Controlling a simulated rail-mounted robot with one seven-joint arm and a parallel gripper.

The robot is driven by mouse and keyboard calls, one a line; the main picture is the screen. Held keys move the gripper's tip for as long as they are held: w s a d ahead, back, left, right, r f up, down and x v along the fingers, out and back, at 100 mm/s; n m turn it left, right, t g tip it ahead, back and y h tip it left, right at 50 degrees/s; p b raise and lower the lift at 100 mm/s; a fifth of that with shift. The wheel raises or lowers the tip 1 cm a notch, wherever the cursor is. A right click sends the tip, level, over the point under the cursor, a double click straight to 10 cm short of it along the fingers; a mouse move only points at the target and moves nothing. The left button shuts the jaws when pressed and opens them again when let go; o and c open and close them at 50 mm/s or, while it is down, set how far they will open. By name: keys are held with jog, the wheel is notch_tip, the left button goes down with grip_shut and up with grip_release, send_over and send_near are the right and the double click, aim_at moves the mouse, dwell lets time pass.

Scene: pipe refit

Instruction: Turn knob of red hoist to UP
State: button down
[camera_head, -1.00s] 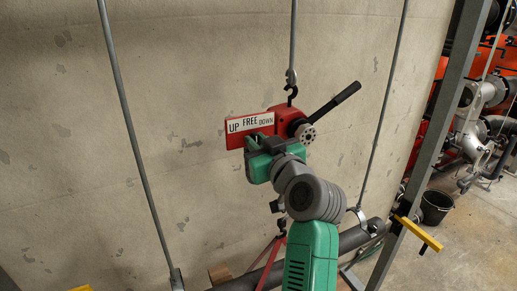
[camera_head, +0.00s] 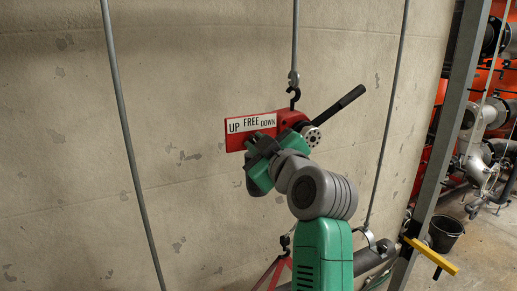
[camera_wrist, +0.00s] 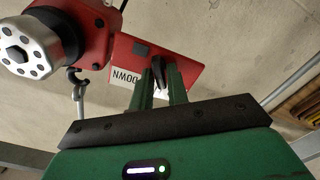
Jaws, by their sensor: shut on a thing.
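The red hoist (camera_head: 290,119) hangs from a hook at the wall, with a black lever pointing up right. Its plate carries a white label (camera_head: 249,123) reading UP, FREE and DOWN from left to right. My gripper (camera_head: 256,141) is at the plate's lower edge, just below the label, and is tilted. In the wrist view, the hoist (camera_wrist: 92,42) is upside down, and my gripper (camera_wrist: 158,79) is shut on a small black knob (camera_wrist: 158,68) in front of the plate. DOWN shows beside the fingers. The knob's exact pointing is hard to tell; my gripper hides it in the head view.
Grey rods (camera_head: 128,140) hang on both sides of the hoist. A dark pipe (camera_head: 372,258) lies below, with a red strap or stand near it. A grey post (camera_head: 442,140), a yellow bar (camera_head: 432,256) and a black bucket (camera_head: 445,233) are at the right.

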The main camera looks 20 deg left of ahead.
dwell(0.3)
jog(key=c, duration=1.5)
grip_release()
jog(key=v, duration=0.8)
jog(key=shift+b, duration=0.4)
jog(key=shift+a, duration=0.1)
